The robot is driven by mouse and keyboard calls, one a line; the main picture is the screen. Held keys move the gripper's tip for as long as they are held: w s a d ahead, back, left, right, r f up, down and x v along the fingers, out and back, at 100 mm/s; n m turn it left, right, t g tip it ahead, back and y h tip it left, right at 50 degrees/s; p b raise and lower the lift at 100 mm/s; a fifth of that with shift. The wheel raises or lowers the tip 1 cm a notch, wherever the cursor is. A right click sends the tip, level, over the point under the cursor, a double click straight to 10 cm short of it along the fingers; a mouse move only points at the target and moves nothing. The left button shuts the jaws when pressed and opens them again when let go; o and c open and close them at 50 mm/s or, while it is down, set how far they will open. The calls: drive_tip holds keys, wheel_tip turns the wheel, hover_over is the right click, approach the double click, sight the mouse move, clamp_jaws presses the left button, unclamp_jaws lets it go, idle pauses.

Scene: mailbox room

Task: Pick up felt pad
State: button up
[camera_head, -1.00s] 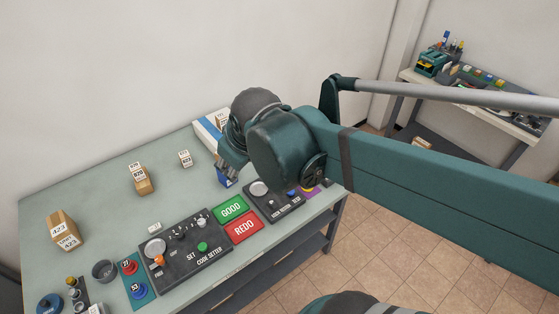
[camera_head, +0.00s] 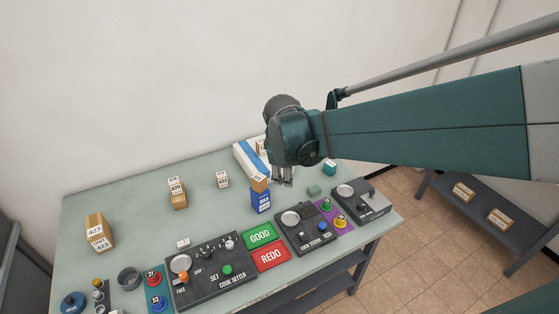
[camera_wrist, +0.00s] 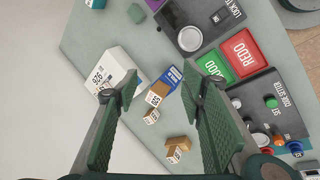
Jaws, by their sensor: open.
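A small flat green block (camera_head: 314,190), which looks like the felt pad, lies on the workbench right of my gripper and behind the lock console. In the wrist view the green block (camera_wrist: 136,13) shows near the top edge, beyond the fingertips. My gripper (camera_head: 283,182) hangs above the bench near the blue box and is apart from the green block. In the wrist view my gripper (camera_wrist: 163,85) has its two fingers wide apart, with nothing held between them.
A blue box (camera_head: 261,202) with a brown box on it stands below my gripper. A long white-and-blue box (camera_head: 246,160) lies behind it. A teal cube (camera_head: 329,167) sits beyond the green block.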

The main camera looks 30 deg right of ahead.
drive_tip(key=w+d+f+n+g+h, duration=0.1)
drive_tip(key=w+d+f+n+g, duration=0.1)
drive_tip(key=w+d+f+n, duration=0.45)
drive_tip(key=n+g, duration=0.2)
approach(315, 189)
drive_tip(key=a, duration=0.1)
drive_tip(key=shift+d+f+h+b, duration=0.2)
drive_tip(key=shift+f+h+b, duration=0.2)
drive_tip(key=shift+f+h, duration=0.15)
drive_tip(key=shift+x, duration=1.3)
drive_tip(key=shift+b+x, duration=0.65)
drive_tip(key=shift+x, duration=1.9)
drive_tip(key=shift+w, duration=0.1)
drive_tip(key=c, duration=0.8)
